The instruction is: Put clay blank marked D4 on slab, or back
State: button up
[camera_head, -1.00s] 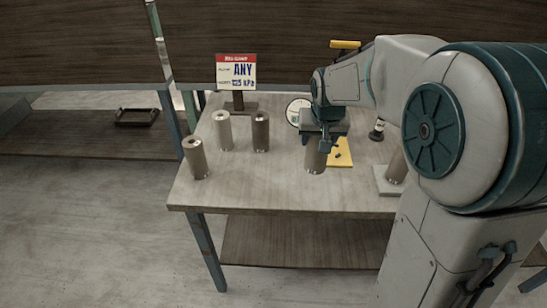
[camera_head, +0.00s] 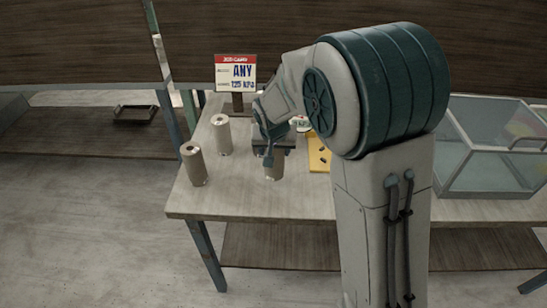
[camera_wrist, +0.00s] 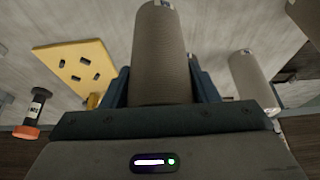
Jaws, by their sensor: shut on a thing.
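My gripper (camera_head: 272,148) is shut on a grey-brown clay cylinder (camera_head: 274,172), whose lower part shows below the jaws. In the wrist view the same cylinder (camera_wrist: 160,55) stands between my two fingers. I cannot read a D4 mark on any blank, and cannot tell whether the held one touches the table. Two other upright blanks stand to the left: a front one (camera_head: 194,164) and a paler one behind it (camera_head: 222,135). No slab shows now; my arm covers the table's right part.
A sign (camera_head: 236,74) reading ANY and 125 kPa stands at the back of the table (camera_head: 225,200). A yellow plate with dark slots (camera_head: 319,153) lies right of my gripper. A glass-sided box (camera_head: 492,150) stands at right. The table's front left is clear.

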jog(key=shift+f+p, duration=0.4)
jog(key=shift+f, duration=1.65)
jog(key=shift+f, duration=0.1)
jog(key=o, duration=1.5)
jog(key=shift+o, duration=0.2)
